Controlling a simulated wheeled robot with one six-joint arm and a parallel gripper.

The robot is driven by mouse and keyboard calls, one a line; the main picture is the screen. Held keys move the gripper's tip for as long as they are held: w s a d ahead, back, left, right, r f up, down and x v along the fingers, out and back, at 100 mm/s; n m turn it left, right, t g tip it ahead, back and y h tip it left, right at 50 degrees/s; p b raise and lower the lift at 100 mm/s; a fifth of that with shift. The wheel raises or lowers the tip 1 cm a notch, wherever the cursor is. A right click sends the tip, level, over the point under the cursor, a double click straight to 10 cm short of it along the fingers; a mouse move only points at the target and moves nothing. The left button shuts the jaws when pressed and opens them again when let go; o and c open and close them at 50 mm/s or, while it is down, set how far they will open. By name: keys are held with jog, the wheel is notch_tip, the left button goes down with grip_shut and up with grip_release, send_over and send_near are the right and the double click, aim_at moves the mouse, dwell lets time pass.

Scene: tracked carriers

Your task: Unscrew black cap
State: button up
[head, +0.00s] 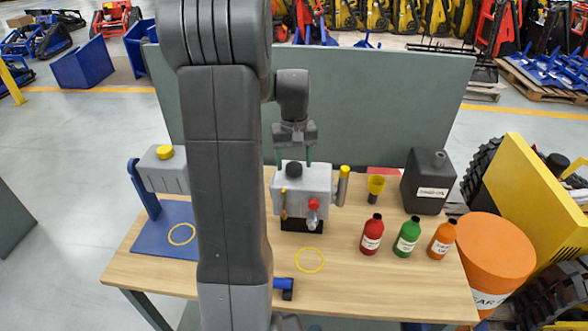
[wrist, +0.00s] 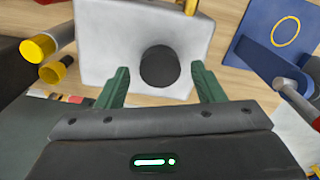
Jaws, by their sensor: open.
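The black cap (head: 294,170) sits on top of a light grey box-shaped unit (head: 318,184) near the middle of the table. In the wrist view the cap (wrist: 159,66) is a dark round disc on the pale top of the unit (wrist: 110,25). My gripper (head: 294,155) is above the cap, with its green fingers pointing down. In the wrist view my gripper (wrist: 160,82) is open, one finger to each side of the cap and apart from it.
Red (head: 372,235), green (head: 407,238) and orange (head: 442,240) bottles stand at the right. A blue stand (head: 160,240) with a yellow-capped grey unit (head: 165,170) is at the left. The table front is mostly clear.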

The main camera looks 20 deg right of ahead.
jog(key=shift+m, duration=0.6)
jog(key=shift+f, duration=0.1)
jog(key=shift+f, duration=0.2)
jog(key=shift+c, duration=0.2)
jog(key=c, duration=0.8)
jog(key=shift+r+n, duration=0.25)
jog(key=shift+n, duration=1.35)
